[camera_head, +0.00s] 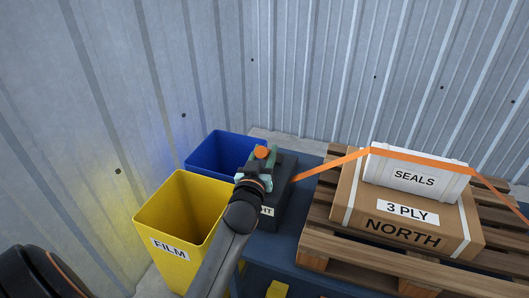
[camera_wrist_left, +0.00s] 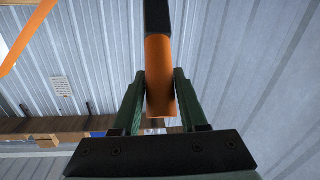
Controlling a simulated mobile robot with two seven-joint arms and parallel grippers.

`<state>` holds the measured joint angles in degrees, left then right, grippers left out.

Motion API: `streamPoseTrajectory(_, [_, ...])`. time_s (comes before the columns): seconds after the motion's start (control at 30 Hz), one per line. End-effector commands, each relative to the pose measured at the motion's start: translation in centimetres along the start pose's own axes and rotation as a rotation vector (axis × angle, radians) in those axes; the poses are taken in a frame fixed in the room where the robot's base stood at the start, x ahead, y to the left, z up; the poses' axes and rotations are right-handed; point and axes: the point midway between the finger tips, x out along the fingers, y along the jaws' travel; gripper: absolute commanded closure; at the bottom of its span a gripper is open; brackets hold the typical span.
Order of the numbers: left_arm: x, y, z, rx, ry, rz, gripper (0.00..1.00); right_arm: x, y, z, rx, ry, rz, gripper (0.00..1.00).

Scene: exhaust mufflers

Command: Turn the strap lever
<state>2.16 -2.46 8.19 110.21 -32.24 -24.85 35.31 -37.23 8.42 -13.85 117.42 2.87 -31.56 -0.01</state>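The strap lever has an orange grip that shows between my fingers in the left wrist view (camera_wrist_left: 161,85), with a dark bar beyond it. In the head view its orange end (camera_head: 262,152) shows above a dark block (camera_head: 287,200) with a partly hidden label. My left gripper (camera_head: 262,155) has its green fingers on both sides of the lever grip. In the left wrist view the fingertips (camera_wrist_left: 162,75) appear to touch the orange grip. The orange strap (camera_head: 330,165) runs from the block up over the white SEALS case (camera_head: 400,172). My right gripper is not in view.
A yellow FILM bin (camera_head: 165,222) and a blue bin (camera_head: 205,150) stand left of the block. A NORTH carton (camera_head: 370,205) under the case sits on a wooden pallet (camera_head: 350,255) to the right. Corrugated metal walls (camera_head: 330,80) close off the back and left.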

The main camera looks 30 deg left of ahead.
Motion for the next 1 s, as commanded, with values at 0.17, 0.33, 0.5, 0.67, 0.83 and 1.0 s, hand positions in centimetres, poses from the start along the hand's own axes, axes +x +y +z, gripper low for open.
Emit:
streamPoseTrajectory(0.17, [0.01,-0.01,-0.01,0.0,0.0,0.0,0.79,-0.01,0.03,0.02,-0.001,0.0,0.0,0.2])
streamPoseTrajectory(0.33, [0.01,0.0,-0.01,0.0,0.0,0.0,0.98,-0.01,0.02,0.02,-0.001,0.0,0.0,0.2])
streamPoseTrajectory(0.5, [0.01,0.0,-0.02,0.0,0.001,0.0,1.0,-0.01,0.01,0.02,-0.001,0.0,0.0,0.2])
streamPoseTrajectory(0.67, [0.02,0.01,-0.03,0.0,0.001,0.0,1.0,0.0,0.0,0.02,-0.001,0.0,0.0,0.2])
streamPoseTrajectory(0.83, [0.02,0.01,-0.04,0.0,0.001,0.0,1.0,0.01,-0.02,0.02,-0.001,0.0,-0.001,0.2])
streamPoseTrajectory(1.0, [0.02,0.01,-0.05,0.0,0.001,0.0,1.0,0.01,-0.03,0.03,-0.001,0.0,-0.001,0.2])
